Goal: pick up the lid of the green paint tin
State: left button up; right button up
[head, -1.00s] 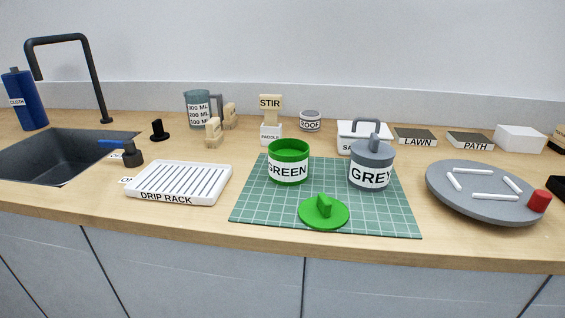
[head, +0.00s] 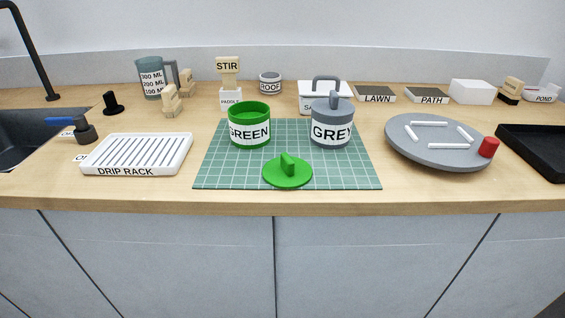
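The green lid (head: 288,173), a flat disc with an upright tab handle, lies on the front edge area of the green cutting mat (head: 222,172). The green paint tin (head: 250,126), labelled GREEN, stands open on the mat behind and to the left of the lid. The grey tin (head: 331,124), labelled GREY, stands to its right with its lid on. Neither of my grippers shows in the head view.
A white drip rack (head: 138,153) stands left of the mat. A round grey tray (head: 441,154) with white sticks and a red cylinder (head: 488,147) stands right. A black tray (head: 535,150) is at far right. The counter's front edge runs just before the mat.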

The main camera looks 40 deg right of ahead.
aim_at(285, 171)
jog(key=i+j+z, duration=0.1)
jog(key=z, duration=0.3)
jog(key=i+j+z, duration=0.1)
jog(key=z, duration=0.35)
jog(key=i+j+z, duration=0.1)
jog(key=z, duration=0.3)
jog(key=j+z, duration=0.4)
jog(key=l, duration=0.1)
